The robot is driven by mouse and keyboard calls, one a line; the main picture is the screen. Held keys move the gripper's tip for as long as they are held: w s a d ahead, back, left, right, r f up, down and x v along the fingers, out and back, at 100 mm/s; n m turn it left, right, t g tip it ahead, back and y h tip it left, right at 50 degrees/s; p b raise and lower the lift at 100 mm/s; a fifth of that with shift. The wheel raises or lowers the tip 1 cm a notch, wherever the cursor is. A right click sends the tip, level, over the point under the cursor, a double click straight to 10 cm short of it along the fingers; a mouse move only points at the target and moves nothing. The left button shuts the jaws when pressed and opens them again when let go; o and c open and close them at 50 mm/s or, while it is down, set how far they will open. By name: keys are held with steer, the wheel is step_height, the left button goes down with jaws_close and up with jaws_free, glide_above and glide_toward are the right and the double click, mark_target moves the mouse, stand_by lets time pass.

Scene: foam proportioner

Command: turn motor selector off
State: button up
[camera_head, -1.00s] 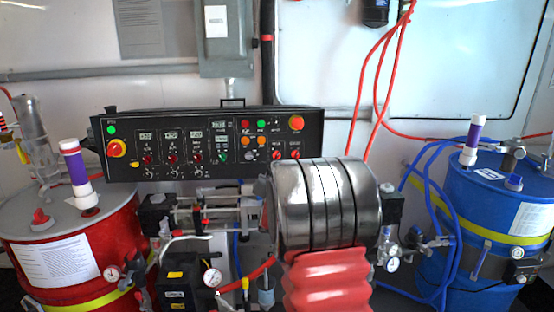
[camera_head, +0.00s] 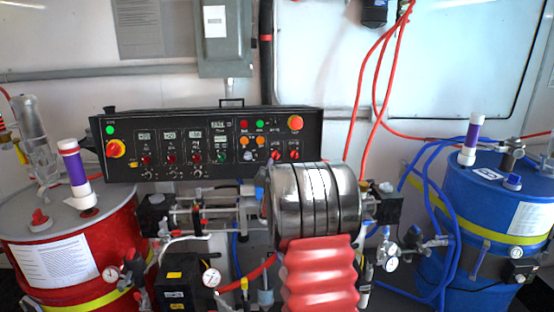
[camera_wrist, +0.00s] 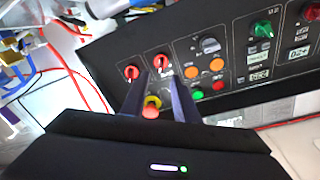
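The black control panel (camera_head: 215,145) stands behind my arm in the head view. Two red selector knobs (camera_head: 276,155) (camera_head: 294,155) sit at its lower right; their labels are too small to read, so I cannot tell which is the motor selector. In the wrist view the panel is upside down, with one red knob (camera_wrist: 131,72) on the left and another red knob (camera_wrist: 160,62) beside it. My gripper (camera_wrist: 158,72) is open, its two dark fingertips apart near the second knob. Contact cannot be told. In the head view my arm hides the gripper.
A red emergency button on yellow (camera_wrist: 151,106) shows between my fingers, close to the knobs. Orange buttons (camera_wrist: 190,72) and a dark rotary knob (camera_wrist: 209,45) lie to the right. A red drum (camera_head: 120,235) and blue drum (camera_head: 520,200) flank the machine. Red hoses (camera_head: 372,100) hang at right.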

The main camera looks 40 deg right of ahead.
mark_target(277, 157)
steer(key=shift+x, duration=4.15)
steer(key=shift+c, duration=0.4)
steer(key=c, duration=0.6)
steer(key=shift+s+d, duration=0.1)
steer(key=shift+d, duration=0.1)
steer(key=shift+f, duration=0.1)
